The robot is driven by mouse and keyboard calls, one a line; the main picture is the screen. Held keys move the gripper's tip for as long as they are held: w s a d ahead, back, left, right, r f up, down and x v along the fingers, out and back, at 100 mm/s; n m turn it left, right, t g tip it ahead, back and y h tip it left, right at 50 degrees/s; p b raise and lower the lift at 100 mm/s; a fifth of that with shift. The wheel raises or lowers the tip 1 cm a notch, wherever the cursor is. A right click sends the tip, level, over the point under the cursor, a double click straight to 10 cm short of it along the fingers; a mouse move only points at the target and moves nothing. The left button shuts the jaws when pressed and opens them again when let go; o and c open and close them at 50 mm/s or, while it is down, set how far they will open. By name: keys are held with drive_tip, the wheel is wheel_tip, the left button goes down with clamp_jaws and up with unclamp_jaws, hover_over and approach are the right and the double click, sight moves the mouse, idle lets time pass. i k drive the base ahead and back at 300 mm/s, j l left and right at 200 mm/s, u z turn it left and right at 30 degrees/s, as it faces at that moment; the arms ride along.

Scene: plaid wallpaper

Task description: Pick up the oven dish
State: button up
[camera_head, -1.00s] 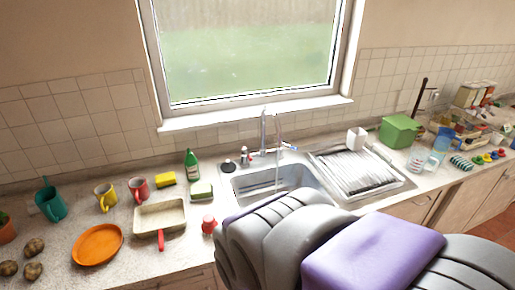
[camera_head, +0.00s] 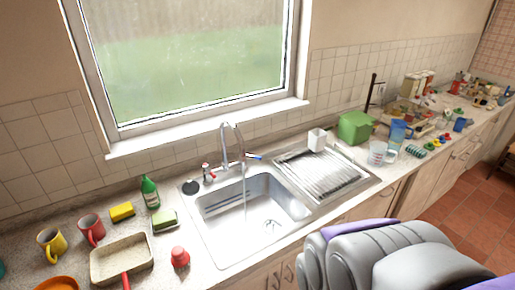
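A shallow beige rectangular dish (camera_head: 120,262) sits on the counter at the lower left, left of the sink. It looks most like the oven dish, though I cannot be sure. A red handle-like piece reaches from its front side toward the bottom edge of the view. My arm fills the lower right as a grey and purple shape, well to the right of the dish. My gripper is not in view, and I cannot see whether it holds anything.
A red-capped object (camera_head: 180,258), red mug (camera_head: 91,231), yellow mug (camera_head: 51,245), green bottle (camera_head: 150,193) and sponge (camera_head: 165,222) surround the dish. Many items crowd the right.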

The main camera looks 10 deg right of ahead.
sight(115, 262)
drive_tip(key=u, duration=1.4)
